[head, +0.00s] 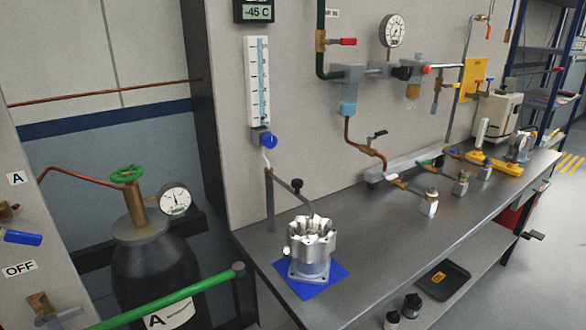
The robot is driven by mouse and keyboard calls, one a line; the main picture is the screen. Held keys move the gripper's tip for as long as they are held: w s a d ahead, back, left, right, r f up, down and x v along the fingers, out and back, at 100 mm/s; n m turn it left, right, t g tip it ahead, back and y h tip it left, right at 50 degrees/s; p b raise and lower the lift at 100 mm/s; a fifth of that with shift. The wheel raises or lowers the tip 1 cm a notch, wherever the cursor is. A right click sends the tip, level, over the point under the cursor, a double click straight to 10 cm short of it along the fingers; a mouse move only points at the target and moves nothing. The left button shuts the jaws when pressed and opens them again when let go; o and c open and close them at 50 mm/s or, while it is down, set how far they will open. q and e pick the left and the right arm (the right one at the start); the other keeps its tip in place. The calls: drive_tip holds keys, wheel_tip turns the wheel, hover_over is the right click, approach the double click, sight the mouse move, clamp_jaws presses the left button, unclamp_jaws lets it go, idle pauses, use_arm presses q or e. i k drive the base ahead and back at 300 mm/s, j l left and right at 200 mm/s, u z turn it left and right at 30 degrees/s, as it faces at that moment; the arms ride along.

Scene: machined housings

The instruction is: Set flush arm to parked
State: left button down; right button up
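The flush arm (283,182) is a thin grey bar on an upright grey post (270,205) at the bench's left end. It slopes down to the right, has a black knob (297,184) on it, and its thin end reaches down over the silver machined housing (311,242). Whether the tip touches the housing is too small to tell. The housing stands upright on a blue mat (283,269). No parked mark is readable near the arm. Neither of my grippers is in view.
A blue valve knob (269,141) sits below the flow tube (257,80) on the wall behind the post. A green rail (165,299) and a dark gas cylinder (150,262) stand at left. Bare bench (385,240) lies right of the housing; fittings line the back.

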sight(297, 184)
drive_tip(key=i+l+u, duration=0.1)
drive_tip(key=l+u, duration=0.25)
drive_tip(key=l, duration=0.7)
drive_tip(key=l+u, duration=0.3)
drive_tip(key=l, duration=0.75)
drive_tip(key=k, duration=0.05)
